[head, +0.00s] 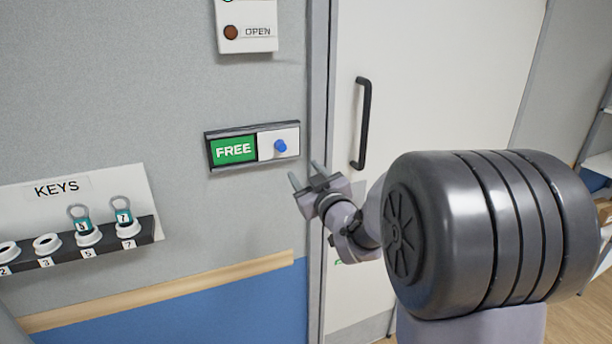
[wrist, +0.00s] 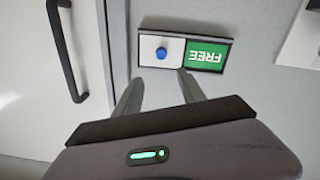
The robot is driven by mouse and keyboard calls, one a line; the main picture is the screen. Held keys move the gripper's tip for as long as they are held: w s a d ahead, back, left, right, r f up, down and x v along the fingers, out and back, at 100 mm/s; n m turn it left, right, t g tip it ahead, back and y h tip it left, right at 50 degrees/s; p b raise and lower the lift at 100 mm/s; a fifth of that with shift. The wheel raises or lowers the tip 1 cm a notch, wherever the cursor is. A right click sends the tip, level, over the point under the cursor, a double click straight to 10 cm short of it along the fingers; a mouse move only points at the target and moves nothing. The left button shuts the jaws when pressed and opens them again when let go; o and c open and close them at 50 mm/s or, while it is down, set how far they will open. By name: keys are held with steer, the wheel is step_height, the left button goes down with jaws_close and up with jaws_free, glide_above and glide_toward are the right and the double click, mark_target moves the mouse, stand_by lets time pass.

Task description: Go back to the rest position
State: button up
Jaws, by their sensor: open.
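My gripper (head: 306,176) is in front of the wall just below the blue knob of the sign, near the door frame. It is open, with nothing between its fingers. In the wrist view my gripper (wrist: 160,92) shows two spread fingers pointing at the wall. The sliding sign (head: 210,153) reads FREE in green, with a white plate and a blue knob (head: 280,146) on its right half. The sign also shows upside down in the wrist view (wrist: 205,56), with the blue knob (wrist: 161,54) beyond the fingertips. The fingers appear apart from the knob.
A white door (head: 430,70) with a black handle (head: 363,125) is right of the sign. A KEYS rack (head: 120,190) with numbered pegs and two tagged keys hangs at the left. An OPEN panel (head: 258,43) is above. Shelves (head: 600,150) stand at the far right.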

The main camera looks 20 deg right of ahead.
steer(key=s+a+f+m+g+y+b, duration=0.1)
steer(key=s+a+f+m+g+b, duration=0.1)
steer(key=s+a+f+g+b, duration=0.2)
steer(key=s+a+f+m+g+b, duration=0.3)
steer(key=s+a+f, duration=0.4)
steer(key=s, duration=1.3)
steer(key=s+a+f+m+g+y+b, duration=0.1)
steer(key=s+a+f+g+b, duration=0.4)
steer(key=s+f, duration=0.5)
steer(key=shift+s+a+m+y+b, duration=0.45)
steer(key=shift+s+m, duration=0.35)
steer(key=shift+s, duration=0.45)
